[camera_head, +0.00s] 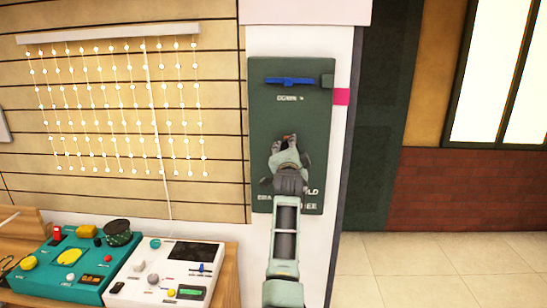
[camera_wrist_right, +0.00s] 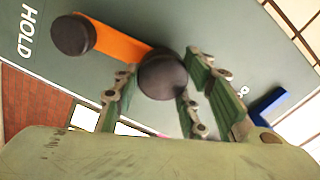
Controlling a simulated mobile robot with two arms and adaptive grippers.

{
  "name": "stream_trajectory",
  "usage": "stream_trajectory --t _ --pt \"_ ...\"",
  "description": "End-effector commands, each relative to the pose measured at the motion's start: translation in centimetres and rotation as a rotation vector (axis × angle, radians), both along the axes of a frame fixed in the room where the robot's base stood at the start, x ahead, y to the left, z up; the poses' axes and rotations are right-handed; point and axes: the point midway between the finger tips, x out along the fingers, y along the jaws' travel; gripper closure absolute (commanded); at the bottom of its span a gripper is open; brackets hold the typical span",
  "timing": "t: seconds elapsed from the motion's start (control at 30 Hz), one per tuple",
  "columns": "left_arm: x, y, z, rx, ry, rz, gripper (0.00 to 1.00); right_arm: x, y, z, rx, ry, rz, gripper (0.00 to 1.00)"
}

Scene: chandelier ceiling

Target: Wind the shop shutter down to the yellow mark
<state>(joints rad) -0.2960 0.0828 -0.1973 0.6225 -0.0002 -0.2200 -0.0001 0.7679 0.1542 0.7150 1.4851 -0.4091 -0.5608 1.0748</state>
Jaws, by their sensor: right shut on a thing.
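A dark green panel (camera_head: 262,130) is mounted on a white pillar. My right gripper (camera_head: 287,150) reaches up to its lower middle and hides most of the crank in the head view. In the right wrist view, the orange crank arm (camera_wrist_right: 118,42) has a dark round cap (camera_wrist_right: 72,34) at one end and a dark round knob (camera_wrist_right: 162,74) at the other. My right gripper (camera_wrist_right: 165,95) is shut on this knob. A blue lever (camera_head: 290,81) lies level near the panel's top. I cannot make out the shutter for certain, and no yellow mark shows. My left gripper is not in view.
A pink mark (camera_head: 341,96) is on the pillar's right side. A teal console (camera_head: 40,284) and a white console (camera_head: 130,288) stand on a wooden bench at lower left. A lit string curtain (camera_head: 115,110) hangs on a slatted wall. Tiled floor (camera_head: 450,265) at right is clear.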

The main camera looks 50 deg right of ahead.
Motion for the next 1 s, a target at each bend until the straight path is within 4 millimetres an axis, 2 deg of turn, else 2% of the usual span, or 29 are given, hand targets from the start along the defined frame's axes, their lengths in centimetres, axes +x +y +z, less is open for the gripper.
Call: stream_trajectory --t 0.03,0.2,0.5,1.0 --pt "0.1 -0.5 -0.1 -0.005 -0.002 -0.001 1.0 0.2 0.0 -0.8 0.047 -0.031 0.009 1.0" --pt "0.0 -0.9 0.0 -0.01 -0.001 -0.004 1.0 0.3 -0.5 -0.7 0.155 -0.155 0.011 1.0" --pt "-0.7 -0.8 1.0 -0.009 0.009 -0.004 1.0 0.5 -0.4 -0.5 0.339 -0.37 0.012 1.0" --pt "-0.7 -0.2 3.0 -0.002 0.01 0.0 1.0 0.6 -0.3 -0.2 0.591 -0.668 0.013 1.0"
